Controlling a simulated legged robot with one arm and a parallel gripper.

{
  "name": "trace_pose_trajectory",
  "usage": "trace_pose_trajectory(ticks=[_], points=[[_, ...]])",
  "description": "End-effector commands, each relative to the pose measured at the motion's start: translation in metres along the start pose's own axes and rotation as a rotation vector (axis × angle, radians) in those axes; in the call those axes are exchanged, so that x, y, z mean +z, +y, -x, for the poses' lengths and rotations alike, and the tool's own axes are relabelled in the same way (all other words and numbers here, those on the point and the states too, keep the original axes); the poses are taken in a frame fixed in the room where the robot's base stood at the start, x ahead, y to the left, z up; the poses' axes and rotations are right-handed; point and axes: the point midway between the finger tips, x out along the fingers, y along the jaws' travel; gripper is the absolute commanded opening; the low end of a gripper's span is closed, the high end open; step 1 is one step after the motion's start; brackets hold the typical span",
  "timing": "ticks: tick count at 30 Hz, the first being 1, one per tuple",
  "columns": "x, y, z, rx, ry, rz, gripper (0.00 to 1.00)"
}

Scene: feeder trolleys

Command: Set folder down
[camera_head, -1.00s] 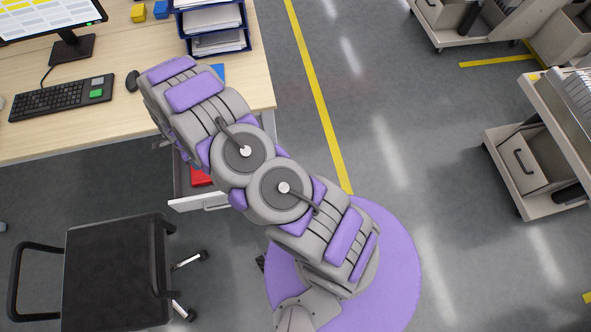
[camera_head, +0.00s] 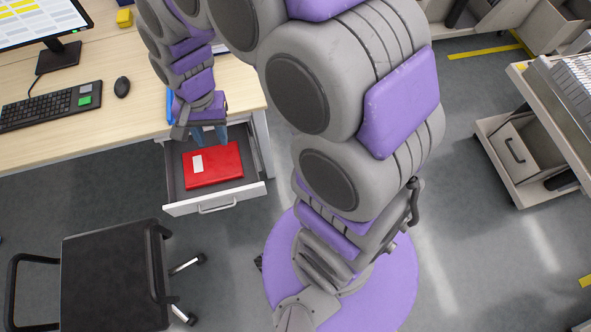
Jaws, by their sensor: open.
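A red folder (camera_head: 213,172) with a white label lies flat in the open desk drawer (camera_head: 216,203). My gripper (camera_head: 209,136) points down over the back of the drawer, just behind the folder's far edge. Its jaws are open, and the folder lies in front of them in the picture. I cannot tell how high the fingertips are above the folder. A blue flat item (camera_head: 170,106) shows beside my wrist at the desk's front edge, mostly hidden by my arm.
A trolley (camera_head: 520,150) stands at right.

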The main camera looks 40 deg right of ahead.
Motion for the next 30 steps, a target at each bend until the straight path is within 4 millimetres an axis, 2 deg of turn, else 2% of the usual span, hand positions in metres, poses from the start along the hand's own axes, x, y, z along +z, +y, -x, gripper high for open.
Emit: trace_pose_trajectory(ticks=[1, 6, 12, 16, 21, 30], points=[[0.011, 0.016, 0.011, 0.004, 0.006, 0.044, 0.42], [0.046, 0.066, 0.033, 0.032, 0.011, 0.203, 0.42], [0.091, 0.122, 0.046, 0.065, 0.003, 0.374, 0.42], [0.116, 0.151, 0.049, 0.082, -0.007, 0.460, 0.42], [0.136, 0.172, 0.047, 0.091, -0.017, 0.527, 0.42], [0.141, 0.176, 0.047, 0.093, -0.020, 0.546, 0.42]])
